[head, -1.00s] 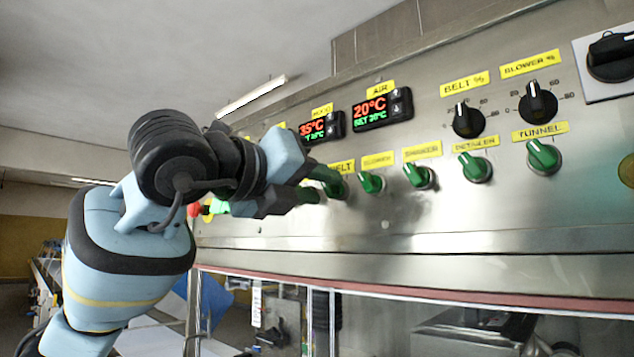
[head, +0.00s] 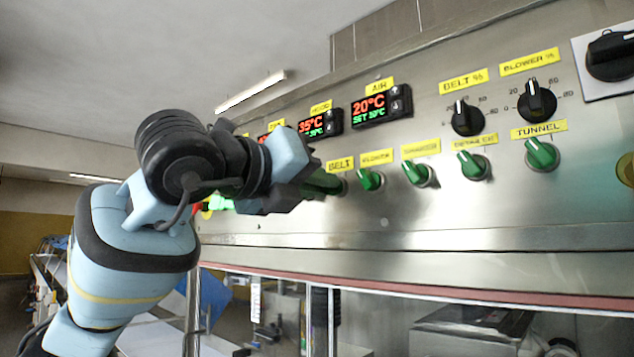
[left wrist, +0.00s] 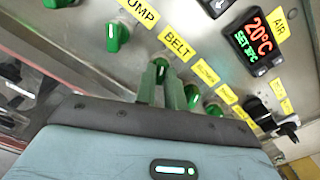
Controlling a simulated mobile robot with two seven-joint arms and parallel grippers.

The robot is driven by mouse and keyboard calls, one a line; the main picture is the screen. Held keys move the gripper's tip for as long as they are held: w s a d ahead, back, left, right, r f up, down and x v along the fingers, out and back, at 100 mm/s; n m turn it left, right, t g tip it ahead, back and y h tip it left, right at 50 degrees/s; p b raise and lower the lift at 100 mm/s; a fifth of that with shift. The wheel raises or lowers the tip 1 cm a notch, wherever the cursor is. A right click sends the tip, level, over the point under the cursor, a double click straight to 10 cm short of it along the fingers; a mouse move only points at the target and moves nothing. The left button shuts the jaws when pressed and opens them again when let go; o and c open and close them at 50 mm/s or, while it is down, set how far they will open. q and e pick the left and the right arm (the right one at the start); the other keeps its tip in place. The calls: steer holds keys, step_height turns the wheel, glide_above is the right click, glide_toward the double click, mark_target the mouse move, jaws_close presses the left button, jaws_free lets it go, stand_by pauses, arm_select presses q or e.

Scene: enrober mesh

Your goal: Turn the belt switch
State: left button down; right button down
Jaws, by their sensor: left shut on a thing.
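The belt switch (head: 338,186) is a green knob under the yellow BELT label on the steel panel. My left gripper (head: 318,184) is at it in the head view, its fingers closed on the knob and covering much of it. In the left wrist view the belt switch (left wrist: 161,70) shows its white mark between the green-lit fingertips of my left gripper (left wrist: 160,84), below the BELT label (left wrist: 177,46). My right gripper is in neither view.
Right of the belt switch is a row of similar green knobs, starting with the blower knob (head: 370,179) and ending with the tunnel knob (head: 542,155). Above are temperature displays (head: 374,107) and black dials (head: 467,118). The pump knob (left wrist: 117,36) lies on the other side.

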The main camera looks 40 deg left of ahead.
arm_select(q)
steer(key=shift+m+p, duration=2.55)
steer(key=shift+m, duration=3.35)
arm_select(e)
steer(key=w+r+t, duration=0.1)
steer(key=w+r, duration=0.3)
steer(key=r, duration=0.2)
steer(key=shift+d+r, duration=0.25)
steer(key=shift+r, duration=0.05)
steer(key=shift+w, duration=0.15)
arm_select(q)
steer(key=c, duration=1.5)
jaws_free()
steer(key=shift+s, duration=0.1)
steer(key=shift+s+a, duration=0.2)
steer(key=shift+s, duration=1.7)
steer(key=shift+s+a, duration=0.15)
steer(key=shift+s, duration=1.75)
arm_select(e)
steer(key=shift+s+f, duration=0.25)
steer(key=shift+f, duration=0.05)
